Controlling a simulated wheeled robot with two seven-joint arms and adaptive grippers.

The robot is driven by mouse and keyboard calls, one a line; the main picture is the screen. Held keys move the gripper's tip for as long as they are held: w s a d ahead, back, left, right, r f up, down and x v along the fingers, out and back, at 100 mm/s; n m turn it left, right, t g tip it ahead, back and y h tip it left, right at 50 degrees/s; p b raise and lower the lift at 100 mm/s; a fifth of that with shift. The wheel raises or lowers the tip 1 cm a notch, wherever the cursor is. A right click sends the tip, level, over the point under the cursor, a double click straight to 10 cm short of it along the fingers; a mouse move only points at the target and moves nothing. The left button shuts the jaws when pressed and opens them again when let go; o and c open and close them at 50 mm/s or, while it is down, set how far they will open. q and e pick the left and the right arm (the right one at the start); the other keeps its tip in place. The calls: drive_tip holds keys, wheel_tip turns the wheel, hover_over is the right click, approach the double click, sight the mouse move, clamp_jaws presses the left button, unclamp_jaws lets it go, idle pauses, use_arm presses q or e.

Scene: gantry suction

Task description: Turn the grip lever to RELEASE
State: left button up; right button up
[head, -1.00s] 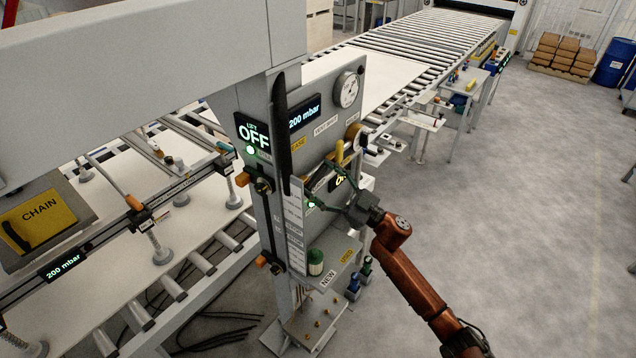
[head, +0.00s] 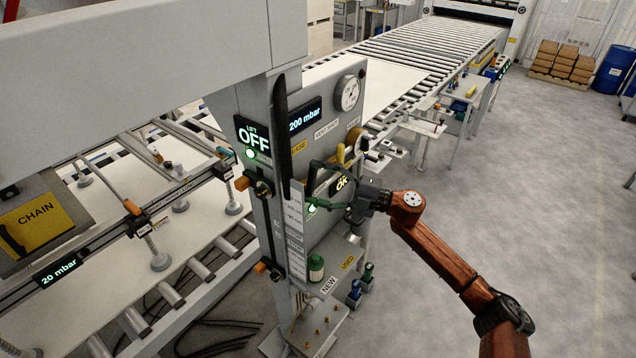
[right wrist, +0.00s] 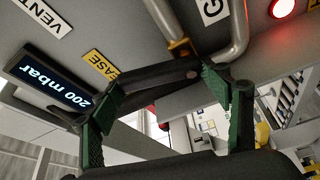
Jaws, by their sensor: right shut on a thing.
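The control panel (head: 345,108) stands on the post at mid-picture, with a yellow RELEASE label (head: 298,147), a VENT label (head: 326,130) and a GRIP label (head: 353,123). My right gripper (head: 314,188) is at the panel face, below these labels, shut on the grip lever. In the right wrist view a dark bar (right wrist: 160,76) spans between the green finger pads, below the RELEASE label (right wrist: 105,65). A yellow part (head: 340,154) shows just above my gripper. Fingers hide much of the lever, so I cannot tell its exact angle. My left gripper is not in view.
The LIFT display (head: 254,137) reads OFF. A shelf below holds a green-capped bottle (head: 316,268). The floor at right is clear.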

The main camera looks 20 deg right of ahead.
drive_tip(key=shift+s+a+r+n+g+h, duration=0.15)
drive_tip(key=shift+a+n+h, duration=0.1)
drive_tip(key=shift+n, duration=0.45)
drive_tip(key=shift+s+a+n+g+h, duration=0.15)
drive_tip(key=shift+n+h, duration=0.1)
drive_tip(key=shift+n, duration=0.45)
drive_tip(key=o, duration=1.7)
drive_tip(key=shift+d, duration=0.1)
drive_tip(key=v, duration=1.1)
drive_tip(key=shift+s+d, duration=0.15)
drive_tip(key=shift+d, duration=0.25)
